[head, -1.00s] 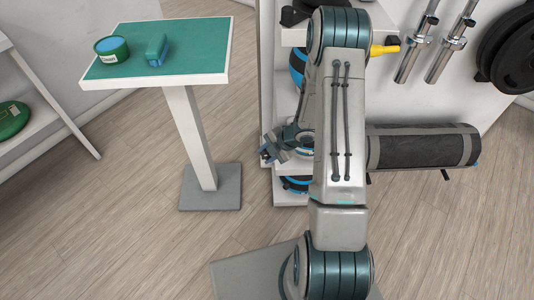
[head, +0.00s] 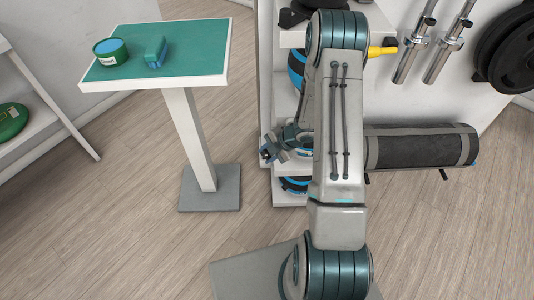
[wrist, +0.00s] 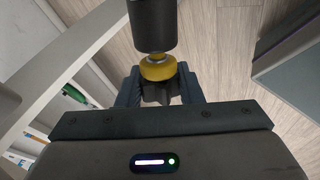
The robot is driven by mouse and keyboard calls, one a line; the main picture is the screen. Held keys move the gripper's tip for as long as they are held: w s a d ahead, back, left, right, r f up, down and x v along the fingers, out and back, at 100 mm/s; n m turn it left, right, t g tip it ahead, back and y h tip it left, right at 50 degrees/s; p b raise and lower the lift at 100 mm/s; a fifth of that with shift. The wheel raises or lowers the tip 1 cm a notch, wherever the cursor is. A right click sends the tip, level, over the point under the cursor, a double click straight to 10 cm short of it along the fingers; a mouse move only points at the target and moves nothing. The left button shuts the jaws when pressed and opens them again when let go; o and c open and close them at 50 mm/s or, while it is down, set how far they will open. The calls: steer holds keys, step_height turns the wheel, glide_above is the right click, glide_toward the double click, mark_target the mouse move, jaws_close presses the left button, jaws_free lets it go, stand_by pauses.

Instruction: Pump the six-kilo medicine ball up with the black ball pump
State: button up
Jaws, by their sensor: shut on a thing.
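In the wrist view my gripper (wrist: 160,92) is shut on the yellow end (wrist: 158,68) of a black cylinder (wrist: 153,24), which looks like the black ball pump. The cylinder runs out of the top of that view. In the head view my gripper (head: 271,150) is beside the left edge of the wall rack, and the pump cannot be made out there. Black-and-blue balls sit on the rack, one on an upper shelf (head: 297,64) and one on the bottom shelf (head: 295,185), partly hidden by my arm. I cannot read which is six kilos.
A white stand with a green top (head: 190,70) holds a round green tin (head: 111,52) and a small green-blue object (head: 155,51). A rolled black mat (head: 425,148) is right of my arm. A yellow-ended object (head: 383,50) is higher up. Open floor lies between stand and rack.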

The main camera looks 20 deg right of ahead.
stand_by(0.4)
steer(key=shift+s+a+r, duration=0.15)
steer(key=shift+s+a, duration=0.05)
steer(key=shift+a, duration=0.15)
steer(key=shift+w+d+f, duration=0.2)
steer(key=shift+d, duration=0.15)
stand_by(1.7)
steer(key=shift+s+a+r, duration=0.15)
steer(key=shift+s+a, duration=0.1)
steer(key=shift+a, duration=0.1)
steer(key=s+a+r+b, duration=0.2)
steer(key=s+a, duration=0.1)
steer(key=a, duration=0.2)
steer(key=shift+s+a, duration=0.25)
steer(key=shift+a, duration=0.15)
stand_by(0.7)
